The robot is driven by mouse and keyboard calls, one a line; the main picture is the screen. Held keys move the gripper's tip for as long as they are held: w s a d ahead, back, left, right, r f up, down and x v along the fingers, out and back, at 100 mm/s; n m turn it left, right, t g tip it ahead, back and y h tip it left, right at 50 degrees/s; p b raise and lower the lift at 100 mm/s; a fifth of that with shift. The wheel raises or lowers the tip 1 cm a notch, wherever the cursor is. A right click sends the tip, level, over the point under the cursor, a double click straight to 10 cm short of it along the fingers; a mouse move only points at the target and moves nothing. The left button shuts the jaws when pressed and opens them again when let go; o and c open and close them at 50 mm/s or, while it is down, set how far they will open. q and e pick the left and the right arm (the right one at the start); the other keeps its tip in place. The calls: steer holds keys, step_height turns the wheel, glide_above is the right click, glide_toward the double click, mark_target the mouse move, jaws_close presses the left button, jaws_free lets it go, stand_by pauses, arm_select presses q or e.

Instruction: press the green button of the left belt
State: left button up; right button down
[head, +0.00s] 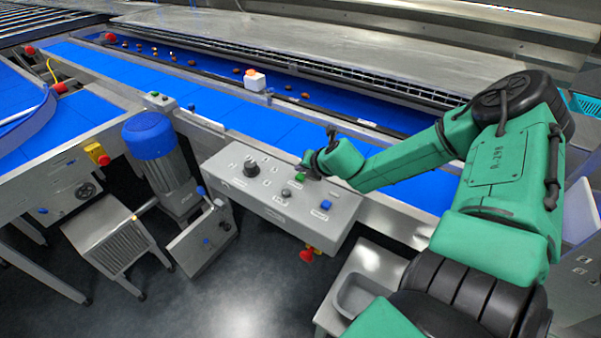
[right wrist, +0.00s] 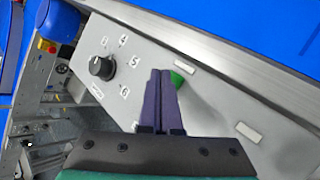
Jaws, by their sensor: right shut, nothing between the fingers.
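A grey control panel (head: 225,180) stands in front of the blue belt. It carries a black knob (head: 251,168), which also shows in the right wrist view (right wrist: 101,68). A green button (head: 300,178) sits to the right of the knob. My right gripper (head: 308,170) is over the panel beside this button, shut and empty. In the right wrist view the closed fingertips (right wrist: 160,73) lie just left of the green button (right wrist: 178,78) and hide part of it. I cannot tell whether they touch it. My left gripper is not in view.
Blue belts (head: 200,95) run behind the panel, with dates and a small white box (head: 254,81) on the far one. A blue-capped motor (head: 150,140) stands left of the panel. A red emergency knob (head: 307,255) hangs under its front edge. A blue button (head: 325,204) is nearby.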

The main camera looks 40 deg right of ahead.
mark_target(302, 178)
stand_by(0.5)
steer(key=shift+f+b, duration=0.4)
steer(key=shift+b, duration=0.05)
steer(key=shift+f+b, duration=0.45)
steer(key=shift+f, duration=0.05)
stand_by(0.4)
stand_by(0.3)
steer(key=shift+r+p, duration=0.8)
steer(key=shift+r, duration=0.1)
steer(key=shift+r, duration=0.1)
step_height(302, 178, up, 5)
steer(key=p, duration=0.4)
steer(key=shift+p, duration=0.35)
